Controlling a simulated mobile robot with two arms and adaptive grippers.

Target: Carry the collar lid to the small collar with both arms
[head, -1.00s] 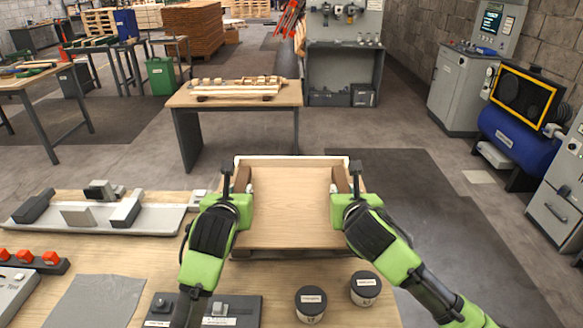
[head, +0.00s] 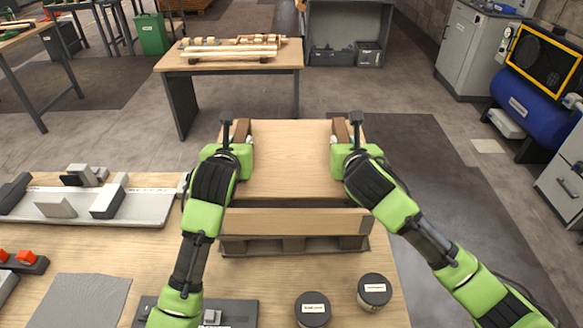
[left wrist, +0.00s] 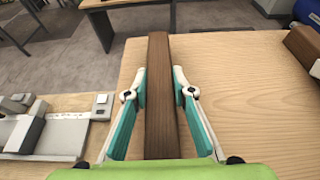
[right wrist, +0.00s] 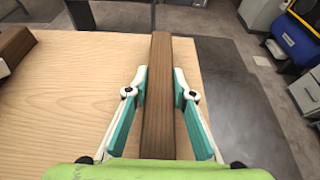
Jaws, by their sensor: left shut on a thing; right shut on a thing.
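The collar lid (head: 291,160) is a flat pale wood panel with two dark brown handle bars. My left gripper (head: 229,142) is shut on the left bar (left wrist: 159,100), which runs between its fingers in the left wrist view. My right gripper (head: 352,142) is shut on the right bar (right wrist: 158,100) in the same way. The small collar (head: 295,222) shows only its pale wooden front wall, below the lid's near edge; the lid hides the rest. A dark line lies between lid and wall. I cannot tell whether they touch.
A wooden pallet (head: 292,244) is under the collar on the workbench (head: 160,250). Two dark jars, one (head: 313,309) and another (head: 374,291), stand near the front. A grey fixture tray (head: 150,208) lies at left. Another table (head: 230,62) stands beyond.

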